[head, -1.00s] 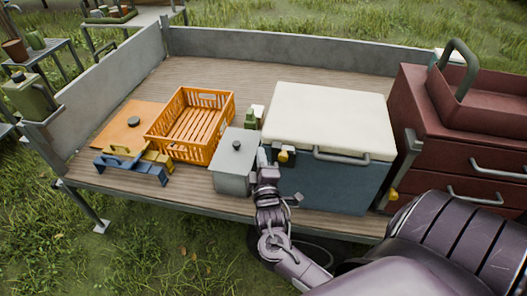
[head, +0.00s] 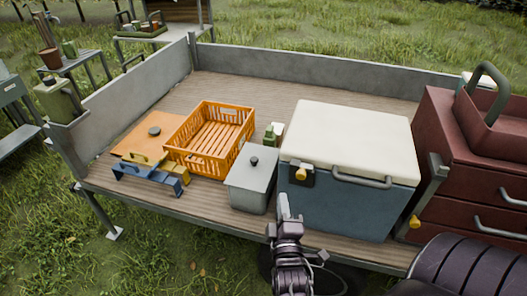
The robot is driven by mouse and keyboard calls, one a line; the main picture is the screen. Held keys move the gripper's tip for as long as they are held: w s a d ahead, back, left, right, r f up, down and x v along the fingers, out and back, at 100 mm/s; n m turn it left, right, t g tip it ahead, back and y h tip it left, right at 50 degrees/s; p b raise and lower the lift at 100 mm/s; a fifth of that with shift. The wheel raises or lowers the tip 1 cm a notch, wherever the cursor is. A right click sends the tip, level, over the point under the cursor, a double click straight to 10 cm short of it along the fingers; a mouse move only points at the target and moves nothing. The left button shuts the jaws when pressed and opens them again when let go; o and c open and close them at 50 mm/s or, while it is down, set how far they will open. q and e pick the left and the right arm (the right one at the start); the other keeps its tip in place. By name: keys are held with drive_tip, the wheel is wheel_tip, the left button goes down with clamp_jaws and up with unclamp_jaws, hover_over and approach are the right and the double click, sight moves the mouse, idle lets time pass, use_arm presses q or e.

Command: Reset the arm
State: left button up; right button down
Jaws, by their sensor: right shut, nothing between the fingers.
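My right gripper (head: 285,208) is shut and empty. It points up in front of the trailer's near edge, below the cooler's front left corner, and appears apart from everything. The blue cooler (head: 340,205) with a closed white lid (head: 345,132) stands on the trailer bed. A yellow latch (head: 300,174) is on its front. A lidded grey metal box (head: 250,190) stands just left of the cooler. My left gripper is not in view.
An empty orange crate (head: 190,160) stands left of the grey box on the trailer bed (head: 290,83). Blue and yellow tools (head: 150,179) and an orange board (head: 135,145) lie further left. A red drawer chest (head: 465,210) stands at the right. The back of the bed is clear.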

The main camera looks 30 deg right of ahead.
drive_tip(key=s+a+f+g+y, duration=0.2)
drive_tip(key=f, duration=0.9)
drive_tip(key=s+a+f+m+g+y, duration=0.1)
drive_tip(key=a+f+g+y, duration=0.15)
drive_tip(key=f, duration=0.75)
drive_tip(key=s+a+f+g+y, duration=0.1)
drive_tip(key=s+a+f+y, duration=0.15)
drive_tip(key=f, duration=0.85)
drive_tip(key=s+f+m+g+y, duration=0.1)
drive_tip(key=s+f+g, duration=0.4)
drive_tip(key=s+f, duration=0.5)
drive_tip(key=s+f+m+g+y, duration=0.1)
drive_tip(key=s+f+m+g, duration=0.3)
drive_tip(key=s+f, duration=0.5)
drive_tip(key=s, duration=0.6)
drive_tip(key=shift+s+f+m+g+y, duration=0.3)
drive_tip(key=shift+s+f+g+y, duration=0.05)
drive_tip(key=shift+f+y, duration=0.05)
